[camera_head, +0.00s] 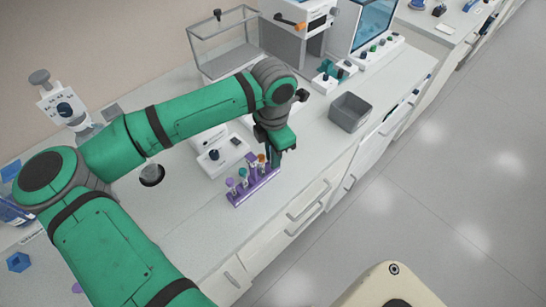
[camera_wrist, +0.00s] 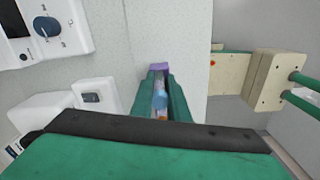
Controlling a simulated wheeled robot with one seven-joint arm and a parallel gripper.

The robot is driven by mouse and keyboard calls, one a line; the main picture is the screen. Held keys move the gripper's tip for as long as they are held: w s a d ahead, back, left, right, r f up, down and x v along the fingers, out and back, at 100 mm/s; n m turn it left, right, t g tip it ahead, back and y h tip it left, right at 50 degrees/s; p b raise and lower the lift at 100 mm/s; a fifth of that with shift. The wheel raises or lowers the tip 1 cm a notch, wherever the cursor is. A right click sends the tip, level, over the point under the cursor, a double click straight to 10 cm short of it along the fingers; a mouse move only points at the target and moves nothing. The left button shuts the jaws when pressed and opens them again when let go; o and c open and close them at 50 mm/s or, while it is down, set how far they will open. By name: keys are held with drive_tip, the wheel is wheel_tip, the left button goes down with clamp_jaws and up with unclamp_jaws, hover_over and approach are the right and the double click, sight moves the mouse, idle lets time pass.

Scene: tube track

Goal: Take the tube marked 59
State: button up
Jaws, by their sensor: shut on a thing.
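A purple rack (camera_head: 256,192) stands on the white bench with several capped tubes in it. A purple-capped tube (camera_head: 231,183) and a teal-capped tube (camera_head: 242,173) stand at its near-left end. An orange cap (camera_head: 262,158) shows right beside my gripper (camera_head: 273,164) at the rack's far end. In the wrist view my green fingers (camera_wrist: 160,82) are shut on a tube (camera_wrist: 160,98) with blue and orange on it, over part of the purple rack (camera_wrist: 159,66). No number is readable. My fingers partly hide the held tube, and I cannot tell whether it is clear of the rack.
A white device with a dark knob (camera_head: 214,155) stands close behind the rack. A grey open bin (camera_head: 350,112) is farther along the bench. A clear box (camera_head: 222,45) stands at the back. The bench's front edge and drawers lie just right of the rack.

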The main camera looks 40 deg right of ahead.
drive_tip(key=shift+r, duration=0.45)
wheel_tip(320, 180, up, 2)
drive_tip(key=s+d+r, duration=0.1)
drive_tip(key=s+r, duration=0.9)
drive_tip(key=s, duration=0.4)
